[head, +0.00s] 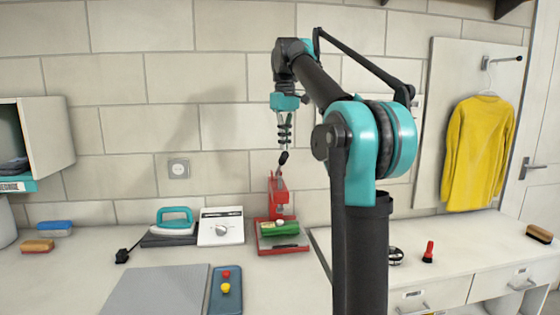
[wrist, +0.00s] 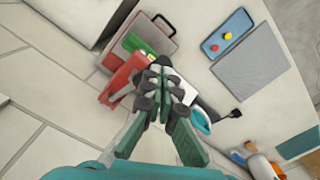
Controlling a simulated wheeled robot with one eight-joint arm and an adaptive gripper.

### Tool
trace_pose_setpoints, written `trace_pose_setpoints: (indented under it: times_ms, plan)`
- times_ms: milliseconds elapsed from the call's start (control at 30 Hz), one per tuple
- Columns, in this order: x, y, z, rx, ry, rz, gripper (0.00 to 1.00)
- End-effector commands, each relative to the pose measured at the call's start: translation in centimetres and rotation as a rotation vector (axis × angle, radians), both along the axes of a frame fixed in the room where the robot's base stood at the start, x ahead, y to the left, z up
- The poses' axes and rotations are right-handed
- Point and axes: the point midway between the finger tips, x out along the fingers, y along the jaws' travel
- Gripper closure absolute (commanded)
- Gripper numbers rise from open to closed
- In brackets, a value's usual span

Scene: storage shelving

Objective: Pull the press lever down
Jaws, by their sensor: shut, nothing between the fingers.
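The red press (head: 281,200) stands at the back of the counter against the wall. Its lever rises from the top and ends in a black handle (head: 283,158). A green item (head: 279,229) lies on the press base. My gripper (head: 285,148) is shut and empty, pointing down just above the black handle; I cannot tell whether they touch. In the wrist view my gripper's closed fingers (wrist: 160,75) overlap the area beside the red press (wrist: 122,78), and the lever handle is mostly hidden behind them.
Left of the press are a white box with a dial (head: 221,230) and a teal iron (head: 174,220). A grey mat (head: 155,290) and a blue tray (head: 225,298) with red and yellow pieces lie in front. A red-handled stamp (head: 428,253) stands right of my arm.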

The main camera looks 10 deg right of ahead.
Motion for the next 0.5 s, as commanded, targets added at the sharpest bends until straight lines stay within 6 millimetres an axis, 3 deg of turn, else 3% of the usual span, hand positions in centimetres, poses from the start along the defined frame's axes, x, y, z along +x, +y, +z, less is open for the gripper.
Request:
trace_pose_setpoints:
  times_ms: [500]
  plan:
    - [0.0,0.0,4.7,0.0,0.0,0.0,1.0]
